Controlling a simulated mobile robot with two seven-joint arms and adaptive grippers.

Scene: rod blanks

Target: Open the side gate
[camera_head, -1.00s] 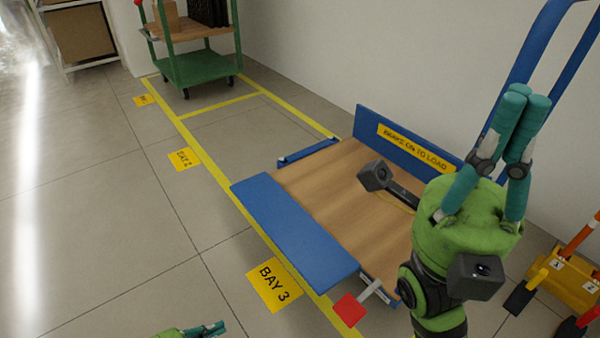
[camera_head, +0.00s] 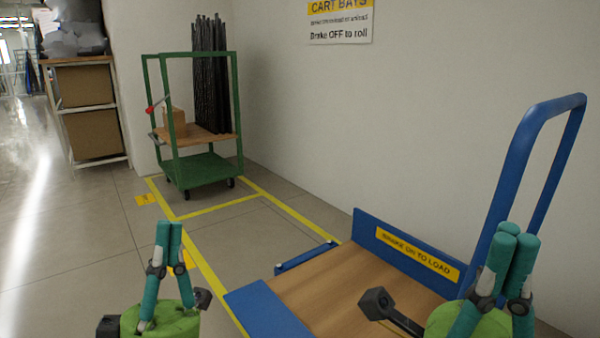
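The blue cart (camera_head: 350,282) with a wooden deck stands at lower right. Its blue side panel (camera_head: 262,308), which looks like the side gate, runs along the deck's left edge and is cut off by the bottom of the picture. I cannot tell whether it stands upright or lies folded out, and no latch shows. My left gripper (camera_head: 169,230) points up at lower left, left of the panel and apart from it, its fingers together and empty. My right gripper (camera_head: 515,238) points up in front of the cart's right part, its fingers together with nothing seen in them.
A blue push handle (camera_head: 530,130) rises at right. A blue end board (camera_head: 405,254) carries a yellow "BRAKE ON TO LOAD" label. A green cart (camera_head: 203,165) with dark rods (camera_head: 210,80) stands further back. A shelf rack (camera_head: 88,110) stands at left. Floor at left is clear.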

